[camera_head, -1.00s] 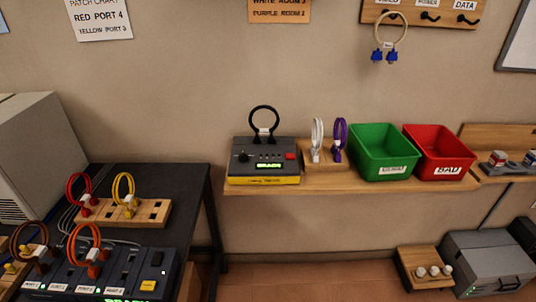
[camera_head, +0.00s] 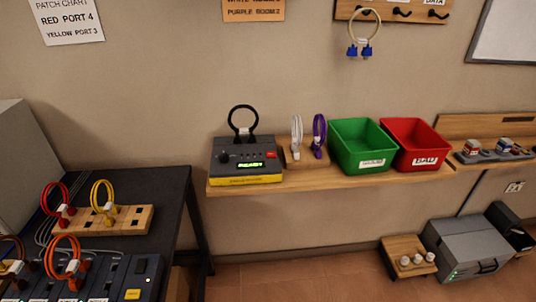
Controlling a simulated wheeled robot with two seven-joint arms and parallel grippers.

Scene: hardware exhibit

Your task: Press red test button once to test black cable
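The cable tester (camera_head: 246,161) is a dark grey box with a yellow front strip, standing at the left end of a wooden wall shelf. Its small screen shows green text that seems to read READY. The red test button (camera_head: 271,155) is on the right of its top face. The black cable (camera_head: 243,119) stands as an upright loop at the tester's back edge, its light-coloured connector at the tester. Neither of my grippers shows in the head view.
White (camera_head: 296,137) and purple (camera_head: 319,134) cables stand in a wooden block right of the tester. A green bin (camera_head: 363,150) and a red bin (camera_head: 416,148) follow. A dark table (camera_head: 172,188) with cables and a port panel is at lower left. Floor shows between table and grey case (camera_head: 466,248).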

